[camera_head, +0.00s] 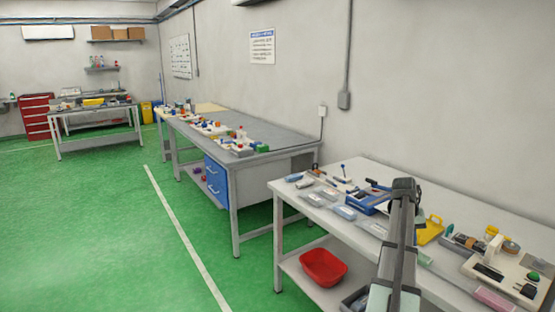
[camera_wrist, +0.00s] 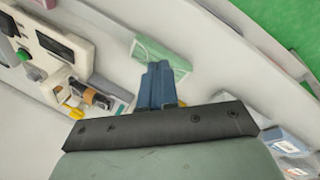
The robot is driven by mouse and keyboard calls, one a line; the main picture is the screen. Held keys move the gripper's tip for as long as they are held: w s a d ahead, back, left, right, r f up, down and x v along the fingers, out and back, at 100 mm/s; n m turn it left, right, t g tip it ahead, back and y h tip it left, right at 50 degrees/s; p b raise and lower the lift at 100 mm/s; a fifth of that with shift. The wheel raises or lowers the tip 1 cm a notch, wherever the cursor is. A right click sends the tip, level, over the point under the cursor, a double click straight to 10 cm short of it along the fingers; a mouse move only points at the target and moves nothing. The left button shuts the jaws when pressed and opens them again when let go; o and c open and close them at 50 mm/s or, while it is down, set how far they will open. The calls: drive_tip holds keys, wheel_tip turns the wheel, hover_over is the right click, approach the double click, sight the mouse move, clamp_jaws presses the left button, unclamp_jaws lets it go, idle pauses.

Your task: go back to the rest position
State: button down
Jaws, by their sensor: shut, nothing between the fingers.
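My gripper (camera_wrist: 158,68) is in the wrist view, its two blue-grey fingers pressed together with nothing between them. Its fingertips overlap the near edge of a pale green packet (camera_wrist: 165,54) in the picture; I cannot tell the height between them. In the head view my dark arm rises in front of the white table (camera_head: 345,180), and the fingers cannot be made out there. The pale green packet also shows in the head view (camera_head: 424,259), just right of the arm.
Several clear packets (camera_head: 343,213) and a blue holder (camera_head: 362,205) lie left of the arm. A yellow piece (camera_head: 430,230), a white device (camera_head: 510,274) and a pink packet (camera_head: 493,299) lie right. A red bin (camera_head: 323,267) sits on the lower shelf. Green floor is clear at left.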

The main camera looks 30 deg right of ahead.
drive_tip(key=w+a+f+n+y, duration=0.1)
drive_tip(key=w+a+f+n, duration=0.1)
drive_tip(key=w+a+f, duration=0.6)
drive_tip(key=w+a+f+n, duration=0.1)
drive_tip(key=w+a+f, duration=0.3)
drive_tip(key=a+f, duration=0.6)
drive_tip(key=a+f+n+g+y, duration=0.1)
drive_tip(key=a+f+n, duration=0.2)
drive_tip(key=a+f, duration=1.45)
drive_tip(key=s+a+f+n+g, duration=0.1)
drive_tip(key=s+a+f, duration=0.4)
drive_tip(key=a, duration=0.4)
drive_tip(key=s+a+f+n+g+y, duration=0.1)
drive_tip(key=s+a+f, duration=0.45)
drive_tip(key=a, duration=0.35)
drive_tip(key=s+a+f+n, duration=0.1)
drive_tip(key=s+a+f, duration=0.4)
drive_tip(key=a, duration=0.4)
drive_tip(key=s+a+f+n+g, duration=0.1)
drive_tip(key=s+a, duration=0.3)
drive_tip(key=s, duration=0.6)
drive_tip(key=shift+s+a+g, duration=0.2)
drive_tip(key=shift+a+g, duration=0.1)
drive_tip(key=shift+a, duration=0.1)
drive_tip(key=shift+f, duration=0.1)
